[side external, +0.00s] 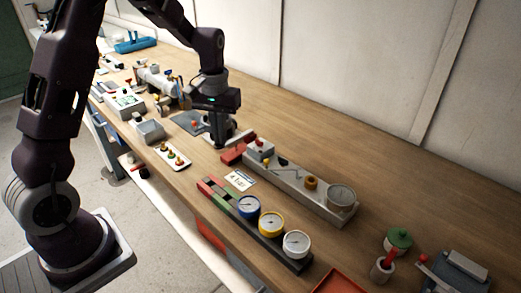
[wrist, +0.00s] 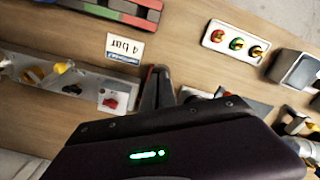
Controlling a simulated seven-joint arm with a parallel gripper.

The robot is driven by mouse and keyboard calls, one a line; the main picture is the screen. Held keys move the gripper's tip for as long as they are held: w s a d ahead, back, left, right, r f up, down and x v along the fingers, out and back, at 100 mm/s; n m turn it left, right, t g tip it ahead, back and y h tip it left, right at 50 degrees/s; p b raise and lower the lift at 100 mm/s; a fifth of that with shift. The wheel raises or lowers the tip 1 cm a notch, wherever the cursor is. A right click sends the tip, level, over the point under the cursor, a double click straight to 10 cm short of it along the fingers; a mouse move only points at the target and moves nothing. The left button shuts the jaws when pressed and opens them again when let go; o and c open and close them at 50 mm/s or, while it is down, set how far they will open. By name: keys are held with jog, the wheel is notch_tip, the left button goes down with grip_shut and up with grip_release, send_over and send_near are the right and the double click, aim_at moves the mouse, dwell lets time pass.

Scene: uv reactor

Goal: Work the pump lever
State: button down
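My gripper (side external: 222,143) points down low over the bench, at the left end of a long grey panel (side external: 300,188). In the wrist view its dark body covers the lower middle, and a finger (wrist: 156,88) shows above it. The finger gap is not clear, so I cannot tell whether it is open or holds anything. A red block (side external: 233,154) lies just beside the fingers. A small orange-red knob (side external: 195,124) stands on a dark pad (side external: 184,119) behind the gripper. I cannot tell for certain which part is the pump lever; my gripper may hide some of it.
The panel carries a red switch (wrist: 111,102), a brass knob (side external: 312,183) and a round gauge (side external: 341,197). A rack with blue (side external: 248,205), yellow (side external: 272,224) and white (side external: 296,243) gauges stands in front. A "4 bar" card (wrist: 124,48) lies between. Bare wood lies behind the panel.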

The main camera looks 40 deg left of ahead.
jog(key=shift+f, duration=0.4)
jog(key=shift+r, duration=2.35)
jog(key=shift+f, duration=0.1)
dwell(0.8)
dwell(0.6)
dwell(2.0)
dwell(0.7)
